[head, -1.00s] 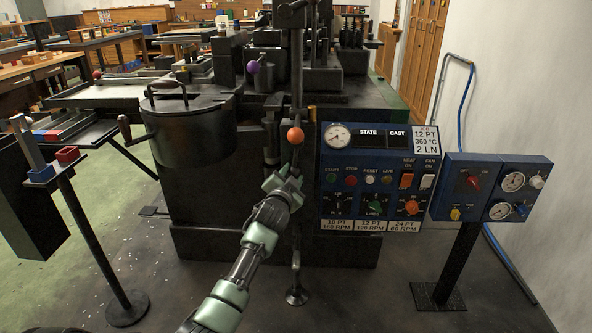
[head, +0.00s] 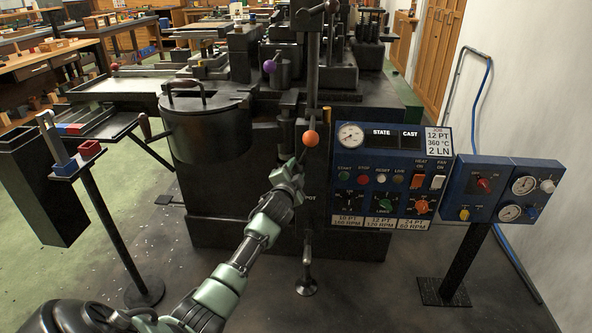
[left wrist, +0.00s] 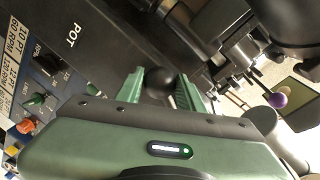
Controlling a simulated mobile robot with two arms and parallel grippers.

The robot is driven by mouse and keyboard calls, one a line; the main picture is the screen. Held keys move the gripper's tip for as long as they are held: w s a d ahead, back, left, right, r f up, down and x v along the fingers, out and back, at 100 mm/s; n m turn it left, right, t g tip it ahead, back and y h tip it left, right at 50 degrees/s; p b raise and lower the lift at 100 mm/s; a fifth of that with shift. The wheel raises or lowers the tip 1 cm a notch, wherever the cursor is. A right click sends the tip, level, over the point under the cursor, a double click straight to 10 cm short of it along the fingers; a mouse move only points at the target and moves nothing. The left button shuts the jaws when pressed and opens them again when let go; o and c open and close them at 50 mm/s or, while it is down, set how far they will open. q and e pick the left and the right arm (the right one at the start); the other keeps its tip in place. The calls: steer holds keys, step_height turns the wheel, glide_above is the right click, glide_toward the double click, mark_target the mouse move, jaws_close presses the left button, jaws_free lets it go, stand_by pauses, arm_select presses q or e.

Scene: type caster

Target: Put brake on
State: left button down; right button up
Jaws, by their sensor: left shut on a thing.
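A black casting machine (head: 230,215) stands ahead, with its pot (head: 205,125) at the left. My left gripper (head: 293,172) is at the machine's front, just below and left of an orange ball knob (head: 310,138). In the left wrist view my left gripper (left wrist: 160,88) is shut on a dark ball knob (left wrist: 159,79), which sits between its green fingers. The head view does not show this knob clearly behind the gripper. A purple ball knob (head: 269,66) is higher up, and it also shows in the left wrist view (left wrist: 278,100). No control is labelled as the brake. My right gripper is not in view.
A blue control panel (head: 390,172) with dials, buttons and switches is right of the gripper. A smaller blue gauge box (head: 500,188) stands on a post farther right. A small stand (head: 110,235) is at the left. The floor between the stands is mostly clear.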

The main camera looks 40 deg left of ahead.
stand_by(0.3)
arm_select(q)
steer(key=c, duration=0.9)
jaws_free()
steer(key=shift+a, duration=0.1)
